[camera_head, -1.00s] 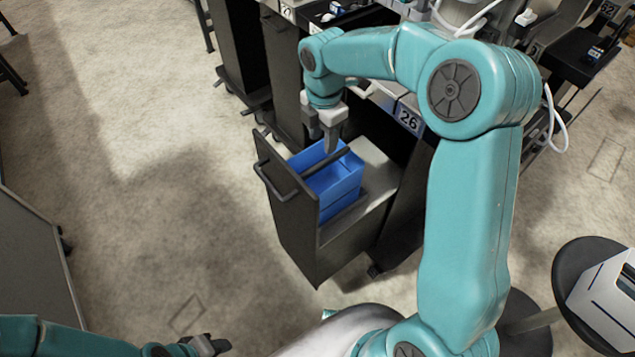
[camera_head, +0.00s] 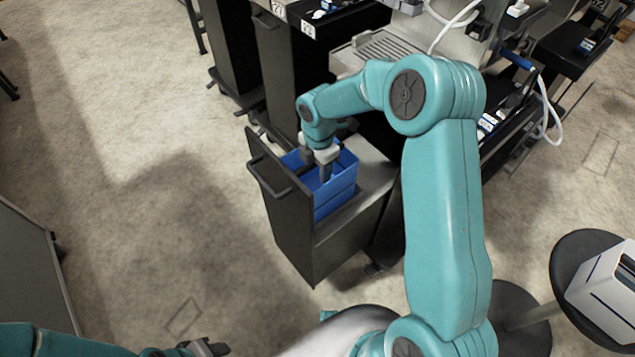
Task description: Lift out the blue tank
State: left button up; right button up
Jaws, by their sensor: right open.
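The blue tank (camera_head: 334,198) sits in the pulled-out drawer (camera_head: 300,240), in the middle of the view. The drawer has a dark front with a bar handle. My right gripper (camera_head: 318,172) is over the tank's opening, with its fingers apart and pointing down at the tank. Whether the fingers touch the tank I cannot tell. My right arm hides part of the cabinet behind. My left gripper (camera_head: 208,348) is low at the bottom edge, far from the tank and partly cut off; its jaws are unclear.
Dark cabinets (camera_head: 228,50) stand in a row behind the drawer. A round dark stand (camera_head: 565,262) with a white device (camera_head: 606,290) is at the lower right. A grey panel (camera_head: 30,262) is at the left edge. The floor left of the drawer is clear.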

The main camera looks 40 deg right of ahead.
grip_shut()
dwell(1.4)
